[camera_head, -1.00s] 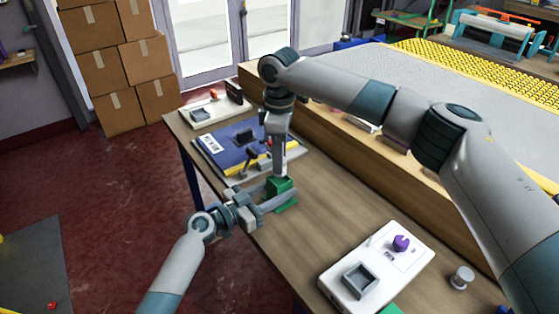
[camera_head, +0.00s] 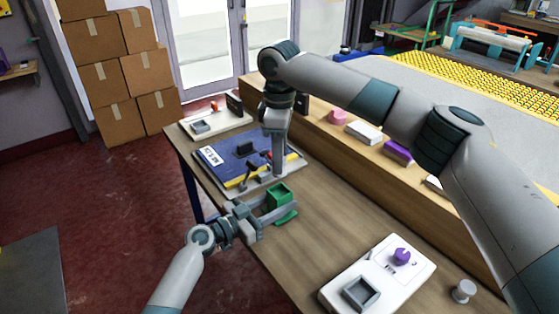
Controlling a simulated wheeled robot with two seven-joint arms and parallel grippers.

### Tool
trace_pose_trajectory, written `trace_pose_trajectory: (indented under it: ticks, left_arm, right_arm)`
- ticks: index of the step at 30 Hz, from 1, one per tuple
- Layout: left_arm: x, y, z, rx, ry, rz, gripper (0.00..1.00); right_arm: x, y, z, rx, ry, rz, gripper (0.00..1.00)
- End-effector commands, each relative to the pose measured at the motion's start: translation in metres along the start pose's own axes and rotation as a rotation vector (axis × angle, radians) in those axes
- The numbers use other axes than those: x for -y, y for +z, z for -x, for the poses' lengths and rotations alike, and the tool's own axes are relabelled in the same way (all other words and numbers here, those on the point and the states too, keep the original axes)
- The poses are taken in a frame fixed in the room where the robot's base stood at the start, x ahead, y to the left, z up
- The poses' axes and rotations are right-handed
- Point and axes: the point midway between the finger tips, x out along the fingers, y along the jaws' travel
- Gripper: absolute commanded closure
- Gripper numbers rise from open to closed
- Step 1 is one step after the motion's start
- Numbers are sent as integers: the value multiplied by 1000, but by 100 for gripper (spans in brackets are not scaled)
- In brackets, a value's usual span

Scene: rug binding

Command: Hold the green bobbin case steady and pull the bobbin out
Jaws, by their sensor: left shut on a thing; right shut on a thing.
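The green bobbin case (camera_head: 279,194) stands near the left edge of the wooden table, with an open hollow showing in its top. My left gripper (camera_head: 271,211) is shut on it from the lower left, with its fingers along the case's sides. My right gripper (camera_head: 275,172) points down, above and just behind the case and apart from it. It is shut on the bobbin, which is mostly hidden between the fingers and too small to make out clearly.
A blue board with a grey base (camera_head: 225,158) lies behind the case, close to my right gripper. A white panel with a purple knob (camera_head: 402,256) and a small grey spool (camera_head: 463,291) are at the front right. A wooden ledge (camera_head: 345,150) runs along the table's far side.

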Motion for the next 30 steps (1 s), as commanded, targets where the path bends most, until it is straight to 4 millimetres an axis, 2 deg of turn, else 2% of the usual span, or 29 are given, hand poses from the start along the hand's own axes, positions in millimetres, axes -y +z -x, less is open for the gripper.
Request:
trace_pose_trajectory:
  ticks: [9,26,27,30]
  left_arm:
    - [0,1,0,1,0,0,88]
    - [0,1,0,1,0,0,88]
    - [0,1,0,1,0,0,57]
    - [0,1,0,1,0,0,38]
  right_arm:
    - [0,0,11,0,1,0,95]
    - [0,0,12,0,0,0,95]
    - [0,0,12,0,0,0,95]
    - [0,0,11,0,0,0,95]
